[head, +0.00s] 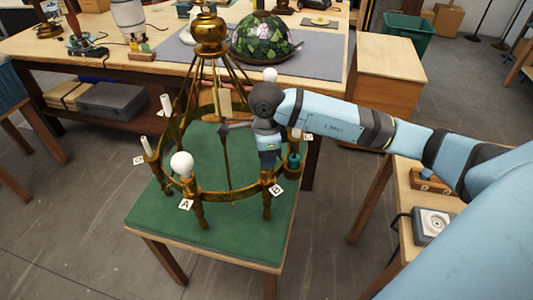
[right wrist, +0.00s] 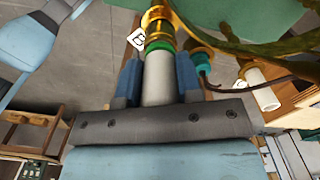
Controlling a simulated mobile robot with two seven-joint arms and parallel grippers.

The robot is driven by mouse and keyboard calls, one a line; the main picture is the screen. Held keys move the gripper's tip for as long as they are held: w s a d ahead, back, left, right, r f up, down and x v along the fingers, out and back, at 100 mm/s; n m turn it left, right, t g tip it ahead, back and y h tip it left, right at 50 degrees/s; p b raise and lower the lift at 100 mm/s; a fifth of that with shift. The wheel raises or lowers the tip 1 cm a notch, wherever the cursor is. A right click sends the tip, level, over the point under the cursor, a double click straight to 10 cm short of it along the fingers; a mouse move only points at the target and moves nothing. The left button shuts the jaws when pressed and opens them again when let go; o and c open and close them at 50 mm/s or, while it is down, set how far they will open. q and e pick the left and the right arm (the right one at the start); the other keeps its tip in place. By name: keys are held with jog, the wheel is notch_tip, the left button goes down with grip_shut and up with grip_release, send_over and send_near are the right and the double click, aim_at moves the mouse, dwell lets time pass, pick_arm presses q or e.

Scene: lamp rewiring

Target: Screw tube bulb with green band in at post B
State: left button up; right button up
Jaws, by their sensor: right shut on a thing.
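The tube bulb with green band (right wrist: 158,88) is white, with the green band next to the brass socket of post B (right wrist: 160,22). It is in line with the socket and appears to meet it; I cannot tell how deep it sits. My right gripper (head: 267,158) is shut on the bulb, with blue fingers (right wrist: 158,75) on both sides of it. In the head view the gripper hides the bulb above the B label (head: 276,190). The brass ring chandelier (head: 230,192) stands on a green-topped table (head: 150,215). My left gripper is not in view.
Post A holds a round white bulb (head: 182,164). White tubes (head: 146,146) stand at other posts. A teal ring (head: 293,161) is beside my gripper on the right. The workbench behind holds a stained-glass lampshade (head: 261,38). A side table with a grey device (head: 433,226) is at right.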

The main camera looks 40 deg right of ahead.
jog(key=m, duration=0.4)
jog(key=shift+w+r+p, duration=0.1)
jog(key=shift+p, duration=0.2)
jog(key=m, duration=0.3)
jog(key=shift+d+m, duration=0.1)
jog(key=shift+m, duration=0.3)
jog(key=m+p, duration=0.1)
jog(key=m, duration=0.2)
jog(key=shift+m, duration=0.3)
jog(key=m+p, duration=0.1)
jog(key=m, duration=0.3)
